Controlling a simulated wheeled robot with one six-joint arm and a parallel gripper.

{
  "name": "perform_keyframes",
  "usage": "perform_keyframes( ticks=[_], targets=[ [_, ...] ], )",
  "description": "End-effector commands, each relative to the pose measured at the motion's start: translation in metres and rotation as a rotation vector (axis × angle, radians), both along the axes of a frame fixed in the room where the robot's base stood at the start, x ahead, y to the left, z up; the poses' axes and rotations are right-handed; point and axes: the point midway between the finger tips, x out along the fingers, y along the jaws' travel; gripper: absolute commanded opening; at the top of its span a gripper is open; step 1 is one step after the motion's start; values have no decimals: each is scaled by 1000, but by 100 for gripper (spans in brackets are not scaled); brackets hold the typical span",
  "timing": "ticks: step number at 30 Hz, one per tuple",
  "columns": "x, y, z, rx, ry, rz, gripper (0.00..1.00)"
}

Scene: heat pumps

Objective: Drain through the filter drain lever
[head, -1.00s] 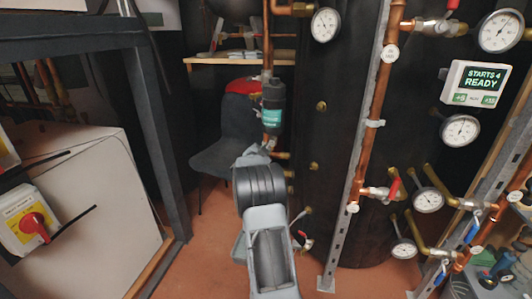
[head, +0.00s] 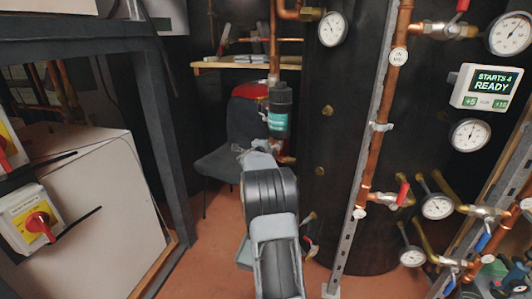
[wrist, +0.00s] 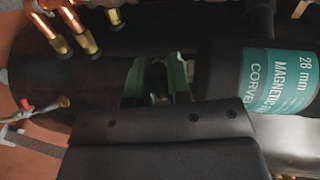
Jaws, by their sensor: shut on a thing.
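The magnetic filter (head: 279,112) is a dark upright cylinder with a teal label on the copper pipe in the middle of the head view. In the wrist view its labelled body (wrist: 285,80) fills the right side. My gripper (head: 263,152) is at the foot of the filter, just below the label. In the wrist view its fingers (wrist: 160,80) show between dark parts, beside the filter's end. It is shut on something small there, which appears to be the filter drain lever. The lever itself is hidden by the fingers and my wrist.
A dark tank (head: 340,180) stands close to the right of my arm, with gauges and red- and blue-handled valves beyond. A dark chair (head: 228,155) is behind the filter. A metal frame and a pale box (head: 95,215) stand at left. Some floor is clear between.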

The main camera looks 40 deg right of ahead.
Motion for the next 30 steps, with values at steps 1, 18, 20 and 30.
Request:
perform_keyframes(
  ticks=[1, 18, 20, 30],
  targets=[
    [0, 0, 0, 11, -16, 0, 0],
    [0, 0, 3, 43, -68, -1, 0],
    [0, 0, 3, 44, -69, -1, 0],
    [0, 0, 3, 41, -66, -1, 43]
  ],
)
